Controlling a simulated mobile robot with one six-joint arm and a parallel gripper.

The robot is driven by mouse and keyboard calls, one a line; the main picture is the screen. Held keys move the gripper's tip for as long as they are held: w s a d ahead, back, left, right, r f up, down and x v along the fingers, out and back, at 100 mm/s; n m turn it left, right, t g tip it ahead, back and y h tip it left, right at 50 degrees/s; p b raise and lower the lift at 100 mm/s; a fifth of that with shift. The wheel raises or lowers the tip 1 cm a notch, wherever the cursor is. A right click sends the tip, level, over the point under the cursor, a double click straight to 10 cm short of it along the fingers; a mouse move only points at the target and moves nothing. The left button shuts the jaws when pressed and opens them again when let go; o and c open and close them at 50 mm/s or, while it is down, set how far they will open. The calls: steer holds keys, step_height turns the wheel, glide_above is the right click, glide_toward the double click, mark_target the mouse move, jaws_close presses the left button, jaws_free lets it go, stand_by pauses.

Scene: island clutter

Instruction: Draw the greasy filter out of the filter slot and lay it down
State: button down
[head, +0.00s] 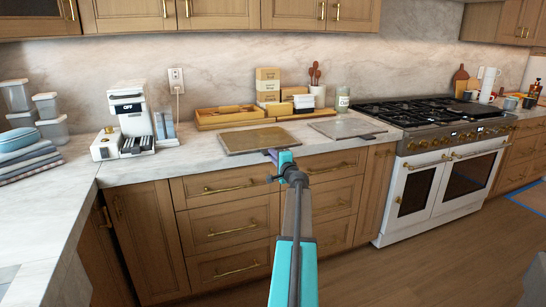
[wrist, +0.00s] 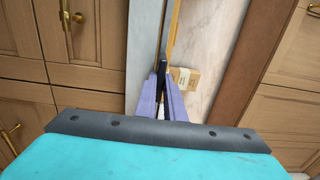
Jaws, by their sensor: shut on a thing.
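The greasy filter (head: 255,139) is a flat brownish panel, level over the counter in front of the wooden tray. My gripper (head: 279,157) is shut on the dark handle at its front edge. In the wrist view the purple fingers (wrist: 161,80) close around that handle, and the filter (wrist: 173,35) shows almost edge-on as a thin tan strip. I cannot tell whether the filter rests on the counter or hangs just above it. A similar grey panel (head: 345,128) with a dark handle lies to its right. I cannot make out the filter slot.
The marble counter (head: 200,157) has bare room left of the filter. A white coffee machine (head: 132,122) stands further left. The wooden tray (head: 215,118), boxes (head: 268,85) and a jar (head: 342,100) stand behind. The gas range (head: 430,115) is at right.

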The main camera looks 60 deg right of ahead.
steer(key=shift+f, duration=0.15)
stand_by(0.3)
steer(key=c, duration=2.2)
jaws_free()
steer(key=shift+f+b, duration=0.4)
steer(key=shift+b, duration=0.4)
steer(key=o, duration=0.6)
steer(key=shift+s, duration=0.1)
steer(key=shift+b+v, duration=0.9)
steer(key=shift+v, duration=3.05)
